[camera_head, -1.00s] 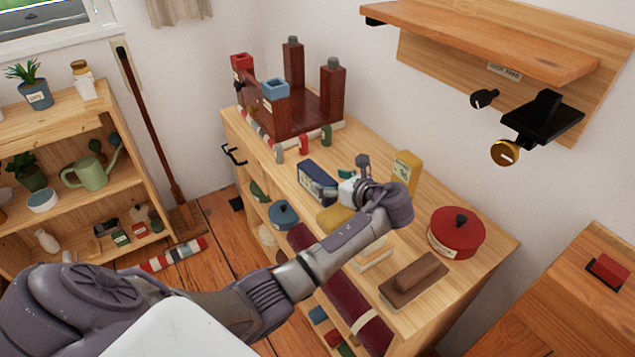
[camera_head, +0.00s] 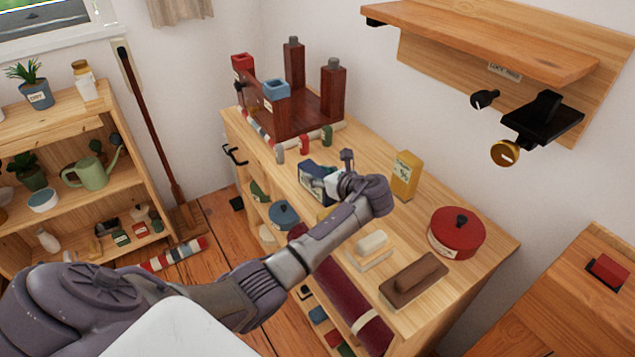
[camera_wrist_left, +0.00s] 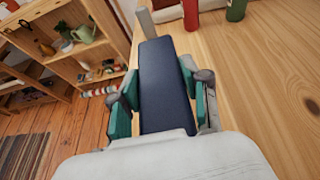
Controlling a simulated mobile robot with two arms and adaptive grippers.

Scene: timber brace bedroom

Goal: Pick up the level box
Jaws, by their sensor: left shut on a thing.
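The level box appears to be the dark blue box with a pale label (camera_head: 314,181), at the middle of the wooden bench top in the head view. In the left wrist view its dark blue top (camera_wrist_left: 164,85) lies between the two teal finger pads. My left gripper (camera_head: 338,184) is shut on this box, with a finger on each side of it. The gripper and wrist hide part of the box in the head view. I cannot tell whether the box touches the bench top. My right gripper is not in view.
Behind the box stand small red and green pieces (camera_head: 327,135) and a dark red upturned stool (camera_head: 300,110). A yellow box (camera_head: 405,175), a red round pot (camera_head: 456,232) and a brown float (camera_head: 414,279) stand to the right. A wall shelf (camera_head: 490,40) overhangs the back.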

